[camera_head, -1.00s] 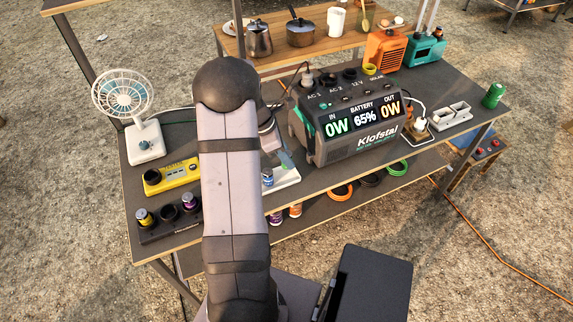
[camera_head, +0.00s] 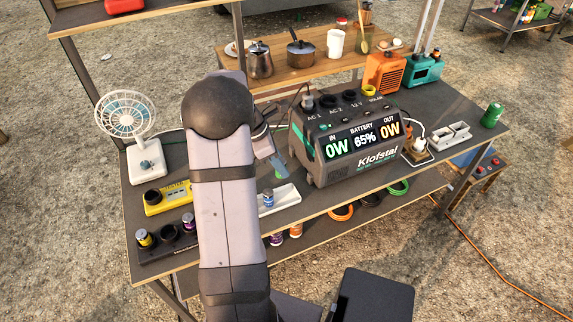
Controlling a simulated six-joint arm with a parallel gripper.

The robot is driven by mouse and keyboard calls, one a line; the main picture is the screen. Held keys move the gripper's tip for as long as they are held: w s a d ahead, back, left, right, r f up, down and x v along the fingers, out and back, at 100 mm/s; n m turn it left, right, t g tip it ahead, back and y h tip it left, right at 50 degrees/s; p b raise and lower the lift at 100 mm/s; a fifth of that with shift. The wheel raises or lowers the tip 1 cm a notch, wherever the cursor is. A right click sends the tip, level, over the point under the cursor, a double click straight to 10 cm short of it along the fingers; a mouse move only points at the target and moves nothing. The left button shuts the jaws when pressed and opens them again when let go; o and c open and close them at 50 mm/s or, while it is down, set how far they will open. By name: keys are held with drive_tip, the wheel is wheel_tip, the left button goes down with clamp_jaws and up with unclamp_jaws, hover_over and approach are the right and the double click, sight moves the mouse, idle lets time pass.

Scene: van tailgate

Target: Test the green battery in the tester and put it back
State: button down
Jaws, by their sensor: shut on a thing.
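My gripper (camera_head: 278,164) is partly hidden behind my own arm, above the white tray. It is shut on a small green thing (camera_head: 279,173), apparently the green battery, which shows just under the jaws. The yellow tester (camera_head: 176,195) lies to the left on the bench, with a round black socket at its left end; my arm hides its right end. The black battery holder (camera_head: 157,252) is in front of it. It holds a yellow-topped battery (camera_head: 144,238) and a purple battery (camera_head: 188,222), with an empty round socket between them.
The white tray (camera_head: 287,193) with a blue battery (camera_head: 267,199) is right of my arm. The large power station (camera_head: 345,165) stands right of the gripper. A white fan (camera_head: 146,160) stands behind the tester. A green can (camera_head: 492,115) is at the far right.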

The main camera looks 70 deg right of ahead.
drive_tip(key=w+a+r+n+t+h+p, duration=0.1)
drive_tip(key=w+a+n+p, duration=0.3)
drive_tip(key=w+a+p, duration=0.55)
drive_tip(key=w+a+r+n+t+h+p, duration=0.1)
drive_tip(key=w+a+n+t+p, duration=0.2)
drive_tip(key=w+a, duration=0.8)
drive_tip(key=w+d+n+t, duration=0.1)
drive_tip(key=w+d+n, duration=0.1)
drive_tip(key=w+n, duration=0.3)
drive_tip(key=w+d+n+t, duration=0.1)
drive_tip(key=w+n, duration=0.4)
drive_tip(key=w, duration=0.6)
drive_tip(key=shift+w+d+r+y, duration=0.15)
drive_tip(key=shift+w+d+y, duration=0.15)
drive_tip(key=shift+d, duration=0.05)
drive_tip(key=shift+f+n+b, duration=0.2)
drive_tip(key=shift+n+b, duration=0.1)
drive_tip(key=shift+b, duration=0.05)
